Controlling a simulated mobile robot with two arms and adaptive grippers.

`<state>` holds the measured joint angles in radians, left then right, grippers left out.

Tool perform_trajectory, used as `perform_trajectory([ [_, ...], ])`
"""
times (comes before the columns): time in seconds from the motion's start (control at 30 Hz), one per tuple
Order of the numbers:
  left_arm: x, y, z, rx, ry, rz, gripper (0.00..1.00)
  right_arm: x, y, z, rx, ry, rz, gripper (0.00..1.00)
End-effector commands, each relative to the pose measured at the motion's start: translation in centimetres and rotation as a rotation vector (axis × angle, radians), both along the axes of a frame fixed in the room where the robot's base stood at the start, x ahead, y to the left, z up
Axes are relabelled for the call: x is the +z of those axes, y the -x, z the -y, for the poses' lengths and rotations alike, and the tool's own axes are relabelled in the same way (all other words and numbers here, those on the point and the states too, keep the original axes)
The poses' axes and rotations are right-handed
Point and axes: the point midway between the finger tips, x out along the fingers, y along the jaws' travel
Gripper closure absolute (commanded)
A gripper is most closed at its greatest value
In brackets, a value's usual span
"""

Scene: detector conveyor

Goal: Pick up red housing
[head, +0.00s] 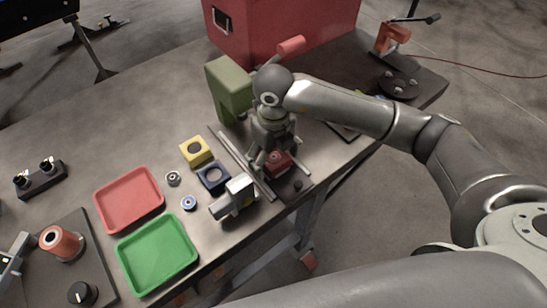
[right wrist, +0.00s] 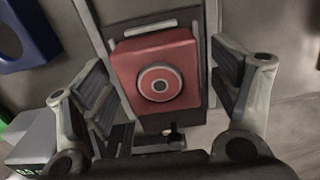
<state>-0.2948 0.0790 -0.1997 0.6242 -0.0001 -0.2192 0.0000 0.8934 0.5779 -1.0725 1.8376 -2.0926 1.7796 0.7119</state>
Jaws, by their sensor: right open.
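The red housing (head: 277,161) is a small red block with a round grey ring on its face. It sits on the dark conveyor (head: 296,183) between two rails, partly hidden by my right gripper in the head view. In the right wrist view the housing (right wrist: 158,75) lies between the open fingers of my right gripper (right wrist: 165,100), with a gap on each side. My right gripper also shows in the head view (head: 272,160), reaching down over the housing. My left gripper is not clearly in view.
A yellow block (head: 196,151) and a dark blue block (head: 213,178) stand left of the conveyor. A grey-white device (head: 234,197) is close by. A green upright block (head: 230,88) stands behind. Red (head: 128,199) and green (head: 157,255) trays lie at the left.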

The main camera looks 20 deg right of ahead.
Motion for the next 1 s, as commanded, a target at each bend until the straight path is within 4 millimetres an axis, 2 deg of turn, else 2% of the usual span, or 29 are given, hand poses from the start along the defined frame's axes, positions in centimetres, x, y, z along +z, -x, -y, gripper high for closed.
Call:
perform_trajectory([
  [0.07, -0.1, 0.6, 0.0, 0.000, -0.001, -0.009, 0.60, 0.0, 0.0, 0.0, 0.000, 0.000, 0.000, 0.23],
  [0.5, -0.1, 1.0, -0.1, 0.000, -0.001, -0.016, 0.60, 0.0, 0.0, 0.0, 0.000, 0.000, 0.000, 0.79],
  [0.83, -0.3, 0.7, -0.1, 0.000, -0.001, -0.010, 0.60, 0.3, -0.1, 0.0, 0.000, -0.001, 0.003, 0.79],
  [1.0, -1.0, 0.6, 0.0, 0.000, -0.001, -0.008, 0.60, 1.2, -0.1, 0.0, -0.001, -0.002, 0.005, 0.79],
])
